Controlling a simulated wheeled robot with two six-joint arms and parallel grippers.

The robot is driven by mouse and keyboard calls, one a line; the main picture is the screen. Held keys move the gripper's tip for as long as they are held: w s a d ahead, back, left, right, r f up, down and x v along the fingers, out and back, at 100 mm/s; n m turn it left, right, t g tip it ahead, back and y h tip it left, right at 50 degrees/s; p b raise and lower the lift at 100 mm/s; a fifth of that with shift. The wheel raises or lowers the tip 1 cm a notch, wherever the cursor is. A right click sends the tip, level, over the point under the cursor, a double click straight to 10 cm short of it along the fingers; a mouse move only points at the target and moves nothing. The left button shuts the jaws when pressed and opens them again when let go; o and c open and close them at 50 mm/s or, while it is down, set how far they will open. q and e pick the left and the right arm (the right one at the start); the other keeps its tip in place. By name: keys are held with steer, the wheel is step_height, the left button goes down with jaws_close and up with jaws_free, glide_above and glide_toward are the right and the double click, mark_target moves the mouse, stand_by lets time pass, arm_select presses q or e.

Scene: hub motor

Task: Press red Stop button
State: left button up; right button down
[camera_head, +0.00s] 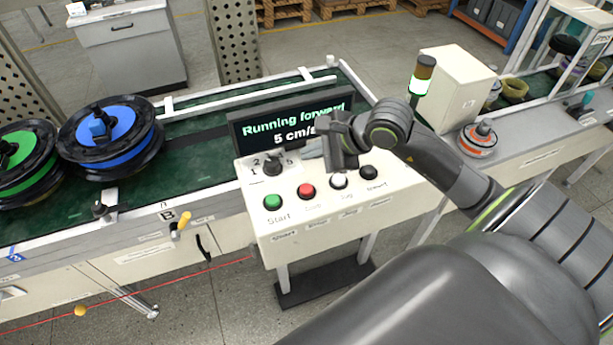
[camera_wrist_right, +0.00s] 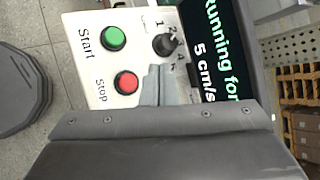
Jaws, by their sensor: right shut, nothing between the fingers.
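The red Stop button (camera_head: 306,191) sits on the sloped white control panel (camera_head: 330,218), between the green Start button (camera_head: 272,202) and a white button (camera_head: 339,181). In the right wrist view the red button (camera_wrist_right: 126,82) is just left of my right gripper's fingertips (camera_wrist_right: 160,88). My right gripper (camera_head: 334,150) is shut and empty above the upper part of the panel, behind the row of buttons. I cannot tell its exact height over the panel. My left gripper is not in view.
A display (camera_head: 290,125) reading "Running forward 5 cm/s" stands behind the panel, near my right gripper. A rotary knob (camera_head: 272,167) is left of the gripper. A black button (camera_head: 368,172) is at the right. Wheel hubs (camera_head: 110,137) lie on the green conveyor (camera_head: 190,180).

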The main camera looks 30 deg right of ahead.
steer(key=b, duration=0.5)
glide_above(311, 189)
step_height(311, 189, down, 7)
steer(key=shift+f, duration=0.15)
steer(key=shift+f+b, duration=0.65)
steer(key=shift+b, duration=0.15)
stand_by(1.1)
steer(key=shift+f+b, duration=0.4)
steer(key=shift+b, duration=0.25)
steer(key=shift+s+f+b, duration=0.1)
steer(key=shift+f+b, duration=0.45)
steer(key=shift+b, duration=0.2)
stand_by(0.5)
steer(key=shift+r, duration=0.1)
steer(key=shift+r+p, duration=0.55)
steer(key=shift+r, duration=0.35)
steer(key=shift+r, duration=0.1)
